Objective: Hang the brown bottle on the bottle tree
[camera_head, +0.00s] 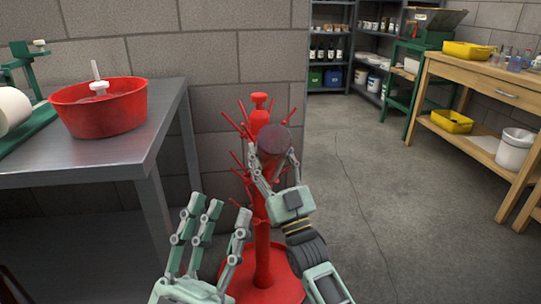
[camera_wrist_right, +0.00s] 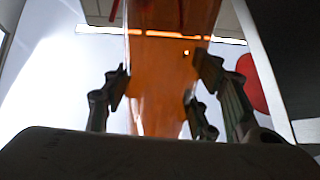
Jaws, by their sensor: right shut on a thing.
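The brown bottle (camera_head: 274,140) shows in the head view as a dark round end facing me, in front of the upper part of the red bottle tree (camera_head: 262,240). My right gripper (camera_head: 273,163) is shut on it. In the right wrist view the bottle (camera_wrist_right: 165,75) is translucent orange-brown between the fingers of my right gripper (camera_wrist_right: 160,95). Its neck is hidden in the head view, and I cannot tell whether it touches a peg. My left gripper (camera_head: 217,215) is open and empty, low and left of the tree's stem.
A grey metal table (camera_head: 120,155) with a red basin (camera_head: 100,108) stands at the left, close to the tree. A wooden bench (camera_head: 480,75) with yellow trays stands at the right. The floor (camera_head: 370,200) between tree and bench is clear. A block wall is behind the tree.

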